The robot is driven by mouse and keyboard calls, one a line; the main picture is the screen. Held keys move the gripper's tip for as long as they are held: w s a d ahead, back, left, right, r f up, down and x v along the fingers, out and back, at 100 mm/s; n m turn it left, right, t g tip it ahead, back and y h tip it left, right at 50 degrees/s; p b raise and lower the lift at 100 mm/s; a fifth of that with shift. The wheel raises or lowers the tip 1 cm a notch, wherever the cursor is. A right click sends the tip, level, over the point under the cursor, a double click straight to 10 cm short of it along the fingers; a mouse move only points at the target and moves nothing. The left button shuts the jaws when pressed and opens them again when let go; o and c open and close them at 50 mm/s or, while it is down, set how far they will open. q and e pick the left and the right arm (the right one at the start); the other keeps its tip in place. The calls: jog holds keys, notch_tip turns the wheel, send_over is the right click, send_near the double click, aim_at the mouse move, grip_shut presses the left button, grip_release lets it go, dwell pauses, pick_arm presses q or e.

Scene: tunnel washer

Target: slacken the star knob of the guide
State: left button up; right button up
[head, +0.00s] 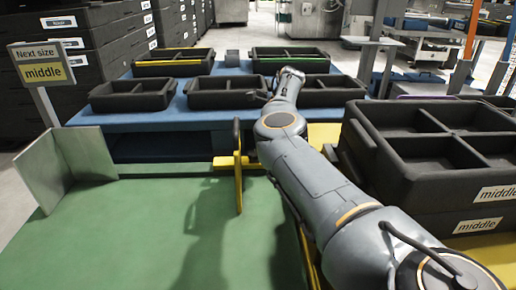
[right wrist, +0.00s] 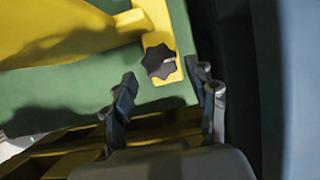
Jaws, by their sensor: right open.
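The black star knob (right wrist: 160,61) sits on a yellow plate of the guide in the right wrist view. The yellow guide (head: 238,165) stands at the far edge of the green table in the head view; the knob is hidden there. My right gripper (right wrist: 164,77) is open and empty. Its two fingers are spread to either side below the knob in the picture and look apart from it. My left gripper is in neither view.
The green table top (head: 130,240) is clear at the front left, with a grey angled plate (head: 65,168) at its left edge. Black divided trays (head: 128,95) stand on the blue table behind. Stacked black trays (head: 372,150) labelled "middle" stand close to my right arm.

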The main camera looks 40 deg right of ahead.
jog(key=v, duration=0.9)
